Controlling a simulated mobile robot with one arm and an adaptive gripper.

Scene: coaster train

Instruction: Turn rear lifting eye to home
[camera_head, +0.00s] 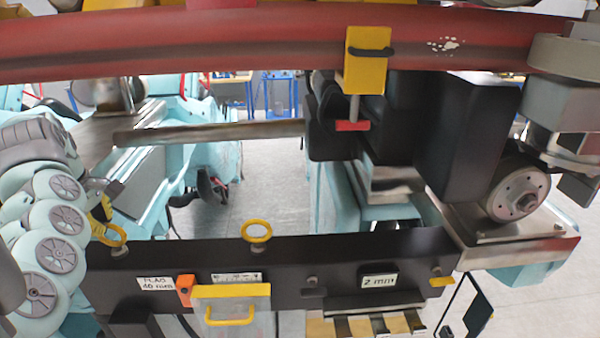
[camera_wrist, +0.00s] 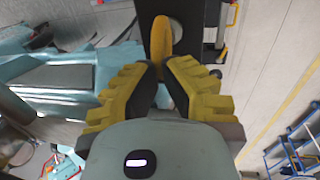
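Two yellow lifting eyes stand along the dark beam in the head view: one at the left end (camera_head: 113,236) and one near the middle (camera_head: 257,231). My gripper (camera_head: 101,217), with yellow fingers, is at the left eye, just above it and to its left. In the wrist view a yellow eye (camera_wrist: 160,38) appears nearly edge-on, straight ahead of the fingertips. My gripper also shows there (camera_wrist: 160,66), its black pads angled inward with a narrow gap at the tips. The near end of the eye lies at that gap. Contact of both pads cannot be made out.
A red rail (camera_head: 220,40) crosses the top, with a yellow tagged block (camera_head: 366,62) hanging from it. The beam's front carries a yellow-handled panel (camera_head: 230,306) and an orange block (camera_head: 185,289). Open floor (camera_head: 275,185) shows behind the beam.

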